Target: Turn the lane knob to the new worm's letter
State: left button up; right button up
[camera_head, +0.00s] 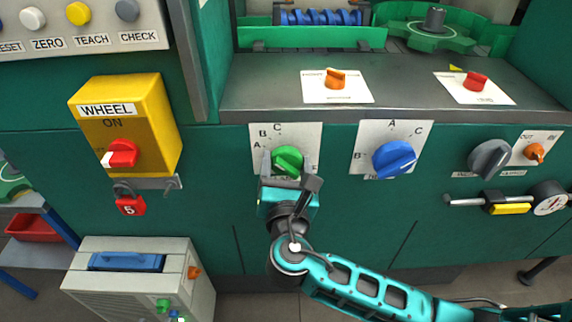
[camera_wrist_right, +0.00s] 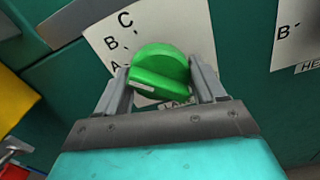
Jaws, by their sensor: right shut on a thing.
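The green lane knob (camera_head: 287,160) sits on a white plate (camera_head: 257,133) lettered A, B and C on the front panel; its lower label is partly hidden. My right gripper (camera_head: 290,174) is shut on this knob, one finger on each side. In the right wrist view the knob (camera_wrist_right: 160,68) lies between the fingers of the gripper (camera_wrist_right: 163,86). Its white mark is at the lower left, on the side of A. A blue worm (camera_head: 318,17) lies in a green holder at the top; I see no letter on it. My left gripper is out of view.
A blue knob (camera_head: 394,159) on its own lettered plate is to the right, then a grey knob (camera_head: 489,158). Orange (camera_head: 336,80) and red (camera_head: 476,81) knobs are on the ledge above. A yellow WHEEL box (camera_head: 150,120) with a red padlock (camera_head: 130,204) is at left.

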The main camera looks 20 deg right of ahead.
jog(key=m, duration=0.4)
jog(key=shift+m+b, duration=0.35)
jog(key=shift+m, duration=0.35)
dwell(0.3)
jog(key=o, duration=1)
